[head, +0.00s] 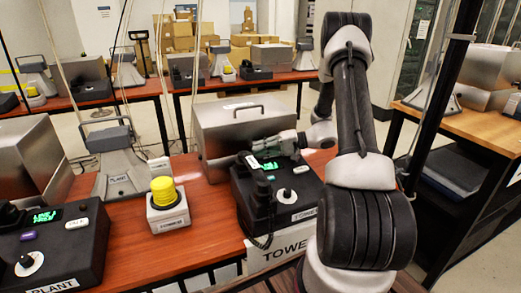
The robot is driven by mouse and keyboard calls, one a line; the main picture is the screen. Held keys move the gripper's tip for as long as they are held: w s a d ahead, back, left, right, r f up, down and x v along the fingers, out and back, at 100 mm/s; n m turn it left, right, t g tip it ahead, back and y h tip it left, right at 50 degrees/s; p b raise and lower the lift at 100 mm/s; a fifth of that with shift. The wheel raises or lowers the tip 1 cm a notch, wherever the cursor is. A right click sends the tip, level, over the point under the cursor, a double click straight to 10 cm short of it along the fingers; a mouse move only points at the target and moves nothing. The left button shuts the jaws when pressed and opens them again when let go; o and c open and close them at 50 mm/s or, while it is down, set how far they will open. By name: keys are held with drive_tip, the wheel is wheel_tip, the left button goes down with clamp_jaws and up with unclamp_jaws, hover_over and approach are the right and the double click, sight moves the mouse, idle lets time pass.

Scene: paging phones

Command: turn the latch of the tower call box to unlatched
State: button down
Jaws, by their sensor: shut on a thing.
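The tower call box (263,228) is a black desk unit with a sign reading TOWE, cut off by my arm. Its green display (267,166) is lit. A round white dial with a dark knob (287,194) is on its top right; I cannot tell if this is the latch, or its setting. My gripper (250,157) is over the back left of the box, beside the display, pointing left. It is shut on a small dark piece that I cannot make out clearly.
A metal case (222,133) with a handle stands close behind my gripper. A yellow button on a white base (165,195) is left of the box. The PLANT call box (85,250) is at far left. Bare red wood (212,215) lies between.

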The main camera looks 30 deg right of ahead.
drive_tip(key=c, duration=1.4)
unclamp_jaws()
drive_tip(key=shift+c, duration=0.2)
